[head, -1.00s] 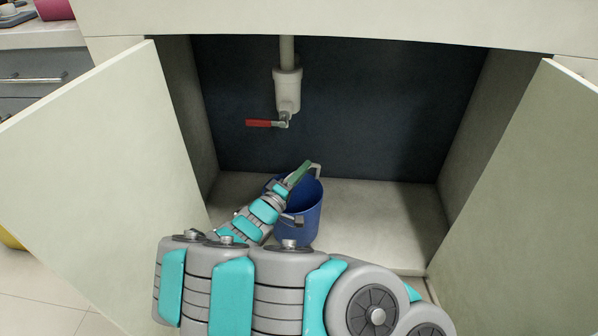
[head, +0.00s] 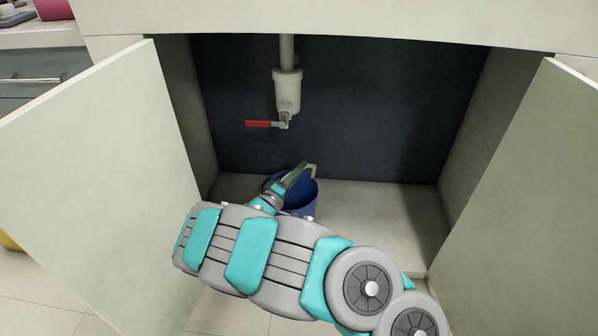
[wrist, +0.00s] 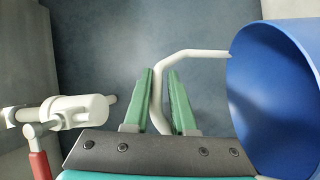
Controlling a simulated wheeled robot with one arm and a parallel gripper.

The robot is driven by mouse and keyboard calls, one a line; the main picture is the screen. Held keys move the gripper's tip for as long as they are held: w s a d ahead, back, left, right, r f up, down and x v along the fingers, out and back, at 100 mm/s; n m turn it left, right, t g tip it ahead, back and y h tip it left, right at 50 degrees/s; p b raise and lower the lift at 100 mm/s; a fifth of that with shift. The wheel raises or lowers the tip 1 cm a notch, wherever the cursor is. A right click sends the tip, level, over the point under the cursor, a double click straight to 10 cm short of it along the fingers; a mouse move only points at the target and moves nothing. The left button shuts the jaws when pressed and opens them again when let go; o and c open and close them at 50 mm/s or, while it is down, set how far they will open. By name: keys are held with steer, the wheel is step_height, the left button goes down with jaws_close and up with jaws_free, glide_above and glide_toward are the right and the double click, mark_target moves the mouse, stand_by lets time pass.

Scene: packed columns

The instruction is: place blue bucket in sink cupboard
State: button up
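The blue bucket (head: 307,203) is inside the open sink cupboard (head: 385,225), over the left-middle of its floor. My arm hides its lower part, so I cannot tell whether it touches the floor. My gripper (head: 298,173) is at the bucket's pale handle (head: 314,166), above the rim. In the wrist view, the handle (wrist: 190,54) passes between the green fingers (wrist: 161,75), which look closed on it. The bucket (wrist: 285,100) fills the right side of that view.
A white drain pipe (head: 287,92) hangs above the bucket, with a red valve lever (head: 260,124) pointing left. Open doors stand at left (head: 110,150) and right (head: 530,190). The cupboard floor to the bucket's right is clear.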

steer(key=o, duration=0.4)
steer(key=shift+c, duration=0.2)
steer(key=shift+s+a, duration=0.1)
